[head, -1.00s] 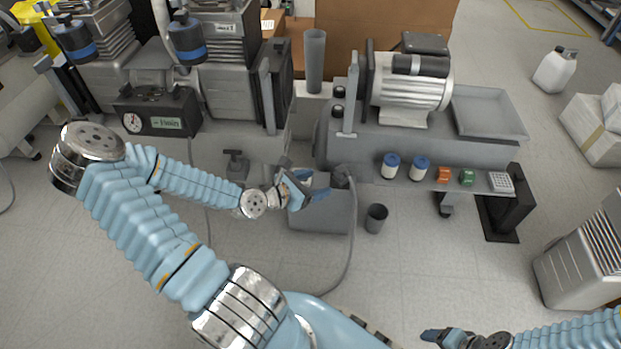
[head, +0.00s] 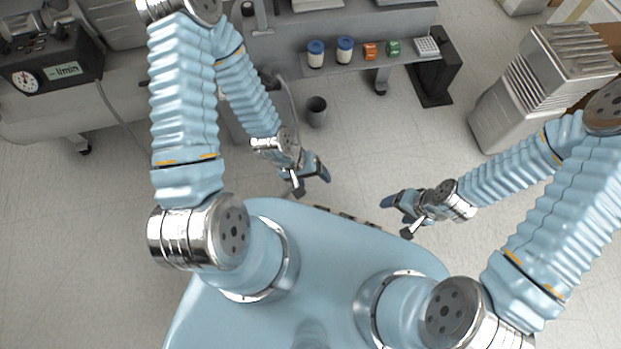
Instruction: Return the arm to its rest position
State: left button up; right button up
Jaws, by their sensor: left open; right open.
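My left arm is folded back close to my body, and my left gripper (head: 318,178) hangs over open floor just in front of my base. It is open with nothing visible between its fingers. My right gripper (head: 392,205) is to the right of it at a similar distance, pointing left, also open and empty. The two grippers are apart, with a gap of bare floor between them. My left forearm hides part of the bench and the floor behind it.
A grey shelf (head: 352,64) ahead carries two blue-capped jars (head: 316,54), an orange block (head: 370,51), a green block (head: 393,47) and a white keypad-like item (head: 426,47). A dark bin (head: 316,111) stands on the floor. A finned grey unit (head: 540,85) stands right. A gauge box (head: 48,72) is left.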

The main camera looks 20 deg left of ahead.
pick_arm(q)
jog(key=shift+s+f+m+g+y, duration=0.2)
jog(key=shift+s+m+g+y, duration=0.15)
jog(key=shift+m, duration=0.85)
